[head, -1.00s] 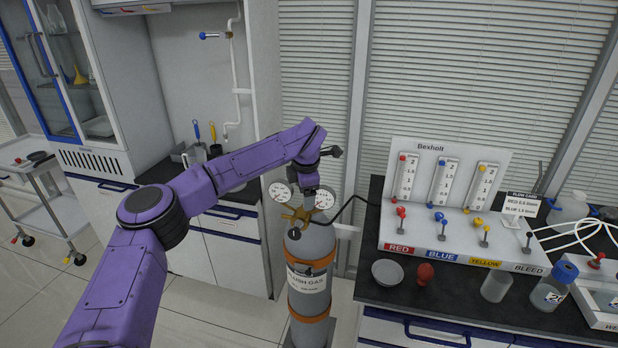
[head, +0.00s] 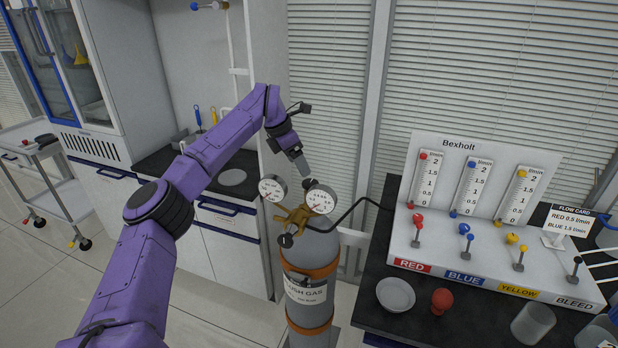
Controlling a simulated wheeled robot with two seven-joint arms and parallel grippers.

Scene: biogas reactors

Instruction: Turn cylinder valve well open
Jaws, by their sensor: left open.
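The grey gas cylinder (head: 308,262) stands upright, with orange straps and a flush gas label. On its top is a brass valve body (head: 293,218) with two round white gauges, left (head: 272,188) and right (head: 319,200). A dark round knob (head: 286,240) sits at the front of the brass body. My left gripper (head: 305,176) is open and empty, above the brass body and between the gauges' upper edges. Its fingers point down; I cannot tell whether they touch anything. My right gripper is out of view.
A black hose (head: 350,215) runs from the cylinder to the right. The Bexholt flow panel (head: 440,240) stands on the black bench, with a dish (head: 395,294) and a red bulb (head: 442,300) in front. A cabinet counter (head: 160,165) lies behind my arm.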

